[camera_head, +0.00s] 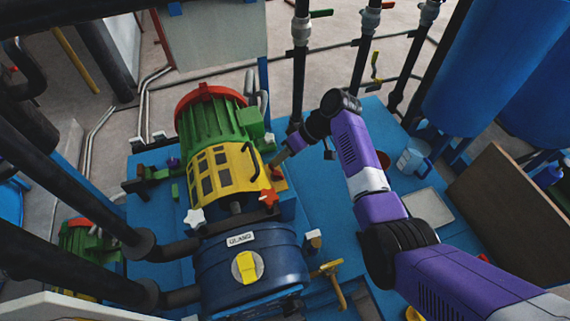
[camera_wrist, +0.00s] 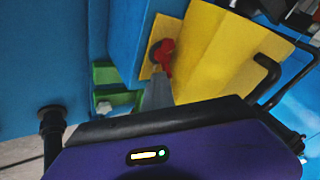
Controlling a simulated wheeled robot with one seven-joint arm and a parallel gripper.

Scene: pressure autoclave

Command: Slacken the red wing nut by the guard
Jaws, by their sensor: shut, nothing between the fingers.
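In the wrist view the red wing nut (camera_wrist: 165,57) sits on a small yellow plate at the edge of the yellow guard (camera_wrist: 215,45). My gripper (camera_wrist: 157,88) is shut and empty, its grey tip pointing at the nut from just below; I cannot tell whether they touch. In the head view my gripper (camera_head: 279,160) is beside the right side of the yellow guard (camera_head: 222,172). A small orange-red patch (camera_head: 278,172) shows by its tip, and a red star-shaped piece (camera_head: 267,197) sits lower, near the guard's corner. I cannot tell which one is the nut.
A black handle (camera_wrist: 268,72) stands out from the guard. The green motor (camera_head: 212,122) is behind the guard, and a blue pump with a yellow knob (camera_head: 245,267) is in front. White star knobs (camera_head: 195,218) sit around it.

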